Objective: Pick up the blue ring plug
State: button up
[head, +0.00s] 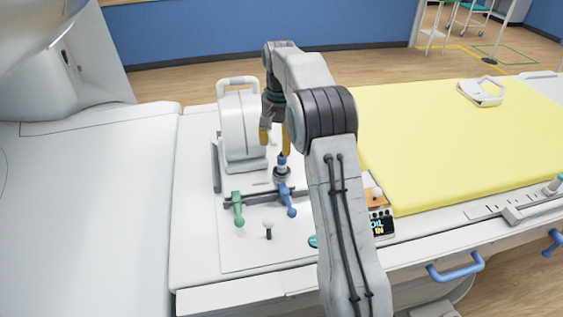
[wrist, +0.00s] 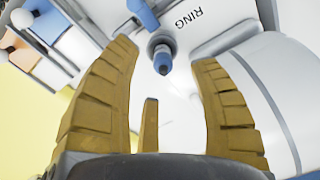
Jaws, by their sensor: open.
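The blue ring plug (head: 282,162) stands upright in a grey round socket on the white panel, just in front of my gripper in the head view. In the wrist view the blue plug (wrist: 163,62) shows near the top centre, beyond and between my fingertips, beside the printed word RING. My gripper (head: 274,138) has yellow-brown fingers spread apart and empty. In the wrist view my gripper (wrist: 166,58) shows a clear gap between its fingers. No contact with the plug is visible.
A blue lever (head: 288,200) sits just in front of the plug, with a green lever (head: 238,208) to its left. A white handled coil unit (head: 240,125) stands close behind. A yellow mat (head: 450,140) lies to the right.

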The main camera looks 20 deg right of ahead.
aim_at(282, 156)
jog(key=w+d+f, duration=0.1)
jog(key=w+f, duration=0.1)
jog(key=shift+d+f+m, duration=0.35)
jog(key=shift+f+m, duration=0.05)
jog(key=shift+w+f+p, duration=0.15)
jog(key=shift+f+p, duration=0.1)
jog(key=shift+f, duration=1.55)
jog(key=shift+w+f+p, duration=0.1)
jog(key=shift+f+p, duration=0.15)
jog(key=shift+f, duration=1.5)
jog(key=shift+c, duration=0.3)
grip_shut()
